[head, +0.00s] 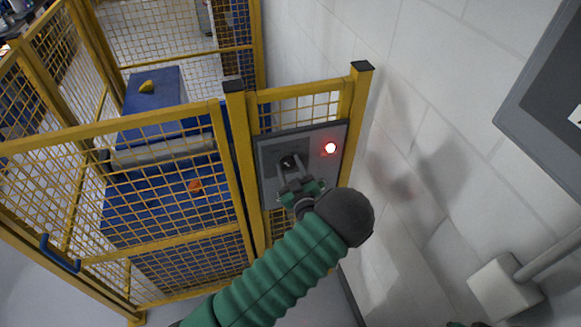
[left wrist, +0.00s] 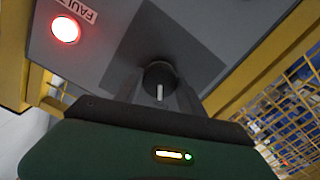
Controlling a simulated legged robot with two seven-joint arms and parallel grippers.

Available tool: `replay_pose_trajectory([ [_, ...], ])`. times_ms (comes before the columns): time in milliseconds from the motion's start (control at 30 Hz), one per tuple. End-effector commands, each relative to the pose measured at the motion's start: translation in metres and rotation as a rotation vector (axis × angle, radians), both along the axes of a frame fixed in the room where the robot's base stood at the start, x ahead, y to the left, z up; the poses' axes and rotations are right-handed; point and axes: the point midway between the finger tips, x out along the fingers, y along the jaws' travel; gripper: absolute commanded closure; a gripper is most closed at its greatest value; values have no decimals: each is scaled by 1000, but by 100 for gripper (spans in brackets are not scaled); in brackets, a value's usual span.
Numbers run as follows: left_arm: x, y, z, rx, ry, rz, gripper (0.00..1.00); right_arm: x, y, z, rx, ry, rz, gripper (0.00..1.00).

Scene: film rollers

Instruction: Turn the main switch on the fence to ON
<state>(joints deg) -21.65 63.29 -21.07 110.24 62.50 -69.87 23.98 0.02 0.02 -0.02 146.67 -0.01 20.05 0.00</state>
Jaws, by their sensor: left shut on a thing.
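The grey switch panel (head: 318,170) is mounted on the yellow mesh fence near the wall. A red lamp (head: 330,148) glows at its upper right; in the left wrist view the lamp (left wrist: 66,29) has a FAULT label beside it. The dark round main switch (left wrist: 159,76) carries a white mark that runs up and down in the left wrist view. My left gripper (head: 289,164) reaches the panel from below and is shut on the switch, one finger on each side. The gripper hides much of the switch and any ON or OFF lettering.
The yellow fence post (head: 242,170) stands just left of the panel. Behind the mesh are blue machine blocks (head: 152,100). The white block wall (head: 430,90) is to the right, with a grey box (head: 550,85) and a pale conduit box (head: 503,287).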

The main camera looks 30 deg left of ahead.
Motion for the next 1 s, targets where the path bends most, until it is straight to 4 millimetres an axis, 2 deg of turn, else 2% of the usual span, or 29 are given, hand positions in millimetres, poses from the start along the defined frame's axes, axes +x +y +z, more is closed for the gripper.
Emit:
replay_pose_trajectory([
  [567, 0, -3, -4, 37, 55, -4, 94, 0, 0, -4, 0, 0, 1, 64],
  [1000, 0, -3, -4, 262, 317, -5, 94, 0, 0, -16, 0, 0, 1, 64],
])
